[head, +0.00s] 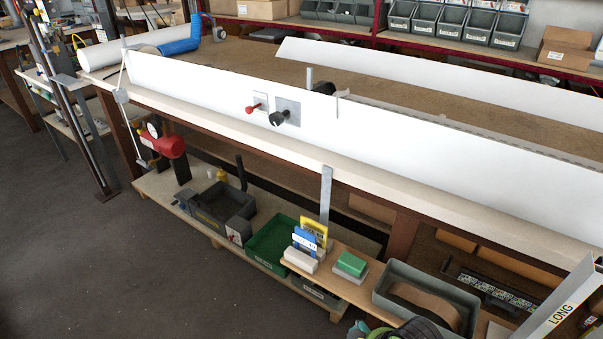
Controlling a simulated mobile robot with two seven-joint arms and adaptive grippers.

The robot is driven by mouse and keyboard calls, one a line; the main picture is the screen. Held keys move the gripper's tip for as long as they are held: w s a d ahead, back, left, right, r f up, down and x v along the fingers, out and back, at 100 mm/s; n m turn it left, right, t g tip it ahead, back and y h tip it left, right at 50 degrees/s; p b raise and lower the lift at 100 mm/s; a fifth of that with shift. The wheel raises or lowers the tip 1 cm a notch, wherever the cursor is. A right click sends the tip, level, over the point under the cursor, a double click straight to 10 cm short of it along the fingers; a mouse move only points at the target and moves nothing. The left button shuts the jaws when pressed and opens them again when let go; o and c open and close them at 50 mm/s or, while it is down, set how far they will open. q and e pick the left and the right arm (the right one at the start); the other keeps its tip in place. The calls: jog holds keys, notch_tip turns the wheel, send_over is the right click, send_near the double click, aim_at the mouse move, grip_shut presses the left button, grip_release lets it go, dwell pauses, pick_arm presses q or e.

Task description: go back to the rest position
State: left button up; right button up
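Neither of my grippers and no part of my arms shows in the head view. A long white profile (420,135) stands on edge along the front of the workbench (240,133). A small plate with a black knob (279,117) and a red knob (254,108) shows at its face. A second white profile (450,75) lies further back on the brown bench top. What my grippers hold, if anything, cannot be seen.
A lower shelf holds a dark grey tray (222,208), a green crate (268,248) and a grey bin (424,298). A panel marked LONG (562,314) stands at the lower right. Grey bins (447,20) line the back rack. Floor (80,265) at the left is clear.

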jog(key=s+d+m+h, duration=0.3)
jog(key=s+d+m, duration=0.2)
jog(key=s+d, duration=0.4)
jog(key=s+f+p, duration=0.2)
jog(key=f, duration=0.8)
jog(key=s+f+p, duration=0.1)
jog(key=s+f, duration=0.1)
jog(key=f, duration=0.9)
pick_arm(q)
jog(key=r, duration=0.1)
jog(key=s+r+p, duration=0.1)
jog(key=r, duration=0.1)
jog(key=r+p, duration=0.1)
jog(key=r, duration=0.1)
jog(key=shift+s+r, duration=0.2)
jog(key=shift+s, duration=0.15)
pick_arm(e)
jog(key=s+d+f+g, duration=0.1)
jog(key=s+d+f, duration=0.1)
jog(key=s+f, duration=0.8)
jog(key=s, duration=0.4)
jog(key=shift+s+f+g, duration=0.2)
jog(key=shift+s+g, duration=0.2)
